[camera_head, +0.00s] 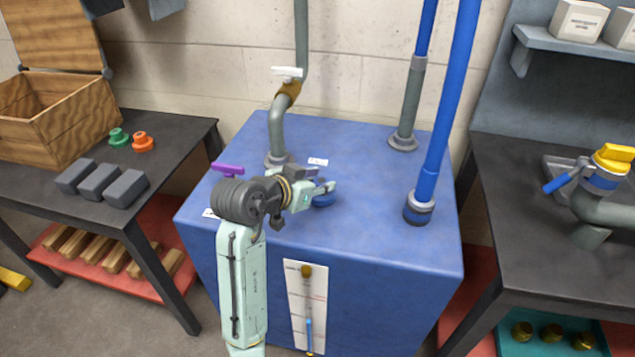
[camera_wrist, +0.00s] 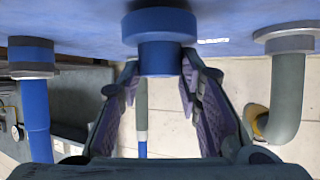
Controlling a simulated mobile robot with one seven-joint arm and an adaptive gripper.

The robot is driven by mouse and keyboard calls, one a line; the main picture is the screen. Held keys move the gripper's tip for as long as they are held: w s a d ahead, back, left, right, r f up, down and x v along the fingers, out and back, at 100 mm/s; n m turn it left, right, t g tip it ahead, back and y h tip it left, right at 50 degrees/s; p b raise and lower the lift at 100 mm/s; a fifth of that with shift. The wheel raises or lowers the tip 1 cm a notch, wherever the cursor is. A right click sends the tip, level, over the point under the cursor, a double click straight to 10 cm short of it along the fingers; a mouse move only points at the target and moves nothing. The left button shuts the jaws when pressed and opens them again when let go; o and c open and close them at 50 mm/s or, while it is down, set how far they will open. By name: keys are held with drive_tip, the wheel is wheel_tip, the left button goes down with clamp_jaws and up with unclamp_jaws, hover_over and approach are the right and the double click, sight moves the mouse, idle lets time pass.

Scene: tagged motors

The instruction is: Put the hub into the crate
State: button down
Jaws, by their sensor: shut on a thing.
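The hub (camera_wrist: 160,25) is a blue stepped round piece with a wide flange and a narrower boss. In the head view the hub (camera_head: 324,199) is at the blue block's top, partly hidden by my gripper (camera_head: 318,190). In the wrist view, which looks upside down, my gripper (camera_wrist: 160,68) has its two fingers on either side of the hub's narrower part, shut on it. The hub's flange is at or close to the blue surface; I cannot tell if it touches. The wooden crate (camera_head: 75,129) stands open on the dark left table, its lid (camera_head: 55,38) raised.
The blue block (camera_head: 370,245) carries a grey bent pipe (camera_head: 276,135), another grey pipe (camera_head: 409,110) and a blue pipe (camera_head: 440,120). Green (camera_head: 119,138) and orange (camera_head: 142,141) pieces and several grey blocks (camera_head: 98,182) sit beside the crate. A valve (camera_head: 605,175) is at right.

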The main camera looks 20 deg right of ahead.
drive_tip(key=shift+f, duration=0.45)
drive_tip(key=shift+f, duration=0.1)
drive_tip(key=shift+f, duration=0.15)
drive_tip(key=c, duration=1.2)
unclamp_jaws()
drive_tip(key=shift+o, duration=0.2)
drive_tip(key=shift+r, duration=0.3)
drive_tip(key=b+v, duration=0.2)
drive_tip(key=v, duration=1)
drive_tip(key=shift+f, duration=0.1)
